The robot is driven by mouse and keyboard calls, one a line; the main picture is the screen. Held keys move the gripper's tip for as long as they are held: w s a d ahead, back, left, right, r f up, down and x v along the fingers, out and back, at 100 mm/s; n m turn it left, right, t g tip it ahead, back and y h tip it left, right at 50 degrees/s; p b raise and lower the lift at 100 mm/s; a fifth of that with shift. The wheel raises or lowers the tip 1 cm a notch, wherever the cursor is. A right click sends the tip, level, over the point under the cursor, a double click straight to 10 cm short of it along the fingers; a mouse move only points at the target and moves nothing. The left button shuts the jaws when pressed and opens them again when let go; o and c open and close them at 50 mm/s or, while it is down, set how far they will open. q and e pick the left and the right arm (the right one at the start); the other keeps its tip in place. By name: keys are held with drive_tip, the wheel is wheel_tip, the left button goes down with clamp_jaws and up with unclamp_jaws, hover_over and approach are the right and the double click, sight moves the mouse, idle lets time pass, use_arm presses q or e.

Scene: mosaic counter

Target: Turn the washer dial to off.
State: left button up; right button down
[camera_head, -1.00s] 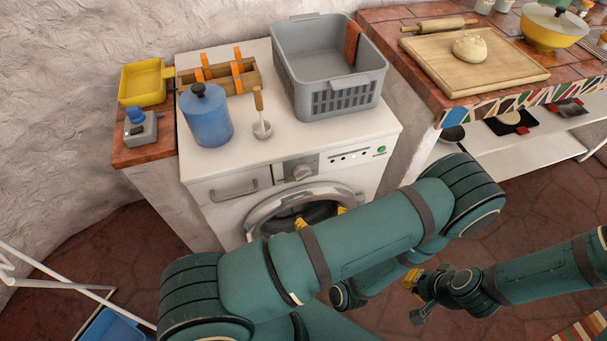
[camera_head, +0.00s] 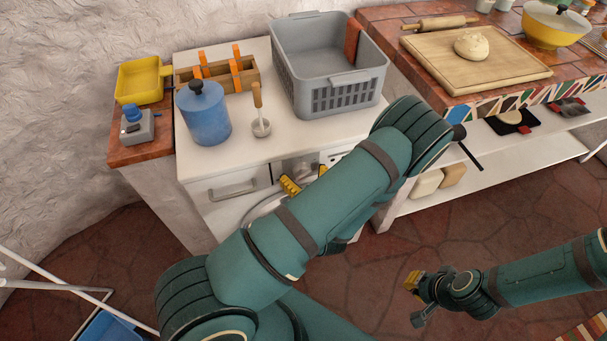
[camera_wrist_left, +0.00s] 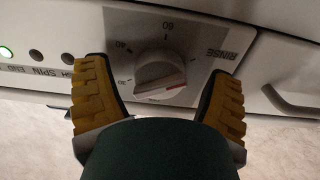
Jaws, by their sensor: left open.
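The washer (camera_head: 235,160) is a white front loader below and ahead of me. Its dial (camera_wrist_left: 160,78) is a grey round knob with a red mark, seen close in the left wrist view. The mark points to the right of that picture, below the word RINSE. Numbers 30, 40 and 60 stand around the dial. My left gripper (camera_wrist_left: 158,72) is open, one yellow-padded finger on each side of the dial; I cannot tell whether they touch it. In the head view my left gripper (camera_head: 292,185) is mostly hidden by my arm. My right gripper (camera_head: 416,298) hangs at the lower right, away from the washer.
A grey basket (camera_head: 330,97), blue canister (camera_head: 205,118), wooden holder (camera_head: 240,76) and wooden-handled tool (camera_head: 260,125) stand on the washer. A drawer handle (camera_head: 232,189) is left of the dial. A tiled counter (camera_head: 385,30) and shelf (camera_head: 455,190) are at right.

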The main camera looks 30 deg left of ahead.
use_arm(q)
drive_tip(key=c, duration=1.2)
drive_tip(key=shift+c, duration=0.2)
